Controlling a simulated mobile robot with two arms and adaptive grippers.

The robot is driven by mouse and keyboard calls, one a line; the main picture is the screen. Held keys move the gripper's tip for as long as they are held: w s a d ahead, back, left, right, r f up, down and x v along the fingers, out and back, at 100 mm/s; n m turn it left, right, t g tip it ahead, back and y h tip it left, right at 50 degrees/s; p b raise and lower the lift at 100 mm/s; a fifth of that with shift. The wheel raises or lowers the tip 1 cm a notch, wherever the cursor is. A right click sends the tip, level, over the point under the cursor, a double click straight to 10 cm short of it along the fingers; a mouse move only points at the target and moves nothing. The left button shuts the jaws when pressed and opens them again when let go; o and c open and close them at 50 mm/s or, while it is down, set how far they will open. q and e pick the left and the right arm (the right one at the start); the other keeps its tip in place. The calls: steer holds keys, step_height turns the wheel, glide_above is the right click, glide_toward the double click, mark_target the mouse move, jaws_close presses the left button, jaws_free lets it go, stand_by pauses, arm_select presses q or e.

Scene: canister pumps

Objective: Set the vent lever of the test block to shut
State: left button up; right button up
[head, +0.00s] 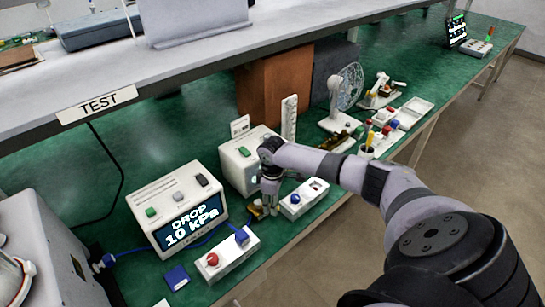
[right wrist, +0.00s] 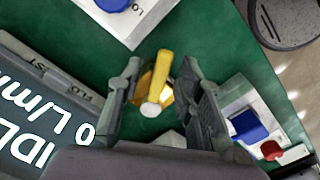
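A yellow lever (right wrist: 158,78) with a pale round end sits on a small brass block (right wrist: 148,97) in the right wrist view. I take this for the vent lever and the test block. My right gripper (right wrist: 161,70) is open above it, one finger on each side of the lever, with a gap showing on both sides. In the head view the right gripper (head: 269,192) points down by the brass block (head: 256,208), mostly hiding it. I cannot read any shut or open mark by the lever. My left gripper is not in view.
A white box with a screen (head: 190,222) reads "DROP 10 kPa". A second white box (head: 240,158) stands close behind the gripper. White switch panels stand on either side, one with a red knob (head: 212,259), another with a blue knob (head: 295,198). A shelf (head: 200,50) overhangs the back.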

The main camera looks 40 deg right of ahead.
step_height(320, 180, up, 12)
stand_by(0.6)
stand_by(0.5)
